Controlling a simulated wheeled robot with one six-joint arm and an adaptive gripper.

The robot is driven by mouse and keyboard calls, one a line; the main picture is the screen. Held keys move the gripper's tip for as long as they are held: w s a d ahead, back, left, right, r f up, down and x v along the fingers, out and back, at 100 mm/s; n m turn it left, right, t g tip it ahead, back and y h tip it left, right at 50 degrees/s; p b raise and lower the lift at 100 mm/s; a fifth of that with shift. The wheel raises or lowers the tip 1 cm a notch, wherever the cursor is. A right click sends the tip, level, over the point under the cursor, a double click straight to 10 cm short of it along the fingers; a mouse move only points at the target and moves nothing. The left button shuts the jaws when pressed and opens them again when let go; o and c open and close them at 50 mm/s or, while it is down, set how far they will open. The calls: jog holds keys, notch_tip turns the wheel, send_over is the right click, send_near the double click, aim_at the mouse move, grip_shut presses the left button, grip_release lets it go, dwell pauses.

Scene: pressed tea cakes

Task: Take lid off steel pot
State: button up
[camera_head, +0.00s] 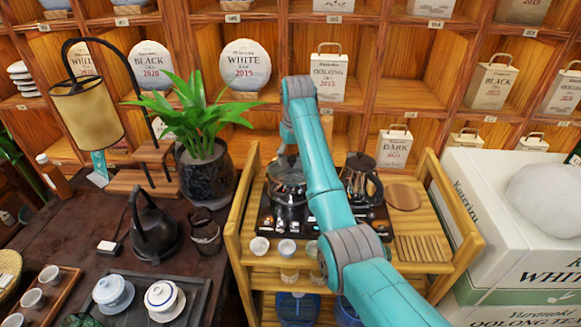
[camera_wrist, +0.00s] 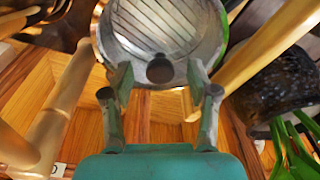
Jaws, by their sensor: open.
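The steel pot (camera_head: 287,194) stands on the dark stove panel on the wooden cart, partly hidden by my arm. Its round lid (camera_wrist: 165,30) fills the top middle of the wrist view, with stripes that look like reflections. The lid's dark round knob (camera_wrist: 160,69) lies between my fingers. My gripper (camera_wrist: 158,78) is open, with one finger on each side of the knob and a visible gap to each. In the head view my gripper is mostly hidden behind my arm, above the pot.
A glass kettle (camera_head: 361,181) stands right of the pot on the same dark panel (camera_head: 377,216). Small cups (camera_head: 287,247) line the cart's front. A potted plant (camera_head: 205,170) stands close on the left, and shelves of tea cakes rise behind. A round wooden board (camera_head: 403,197) lies on the right.

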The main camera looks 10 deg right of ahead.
aim_at(292, 159)
jog(key=shift+w+f, duration=0.1)
jog(key=shift+f, duration=0.5)
jog(key=shift+c, duration=0.2)
grip_shut()
notch_tip(292, 159, up, 10)
jog(key=shift+f, duration=0.1)
jog(key=shift+a, duration=0.1)
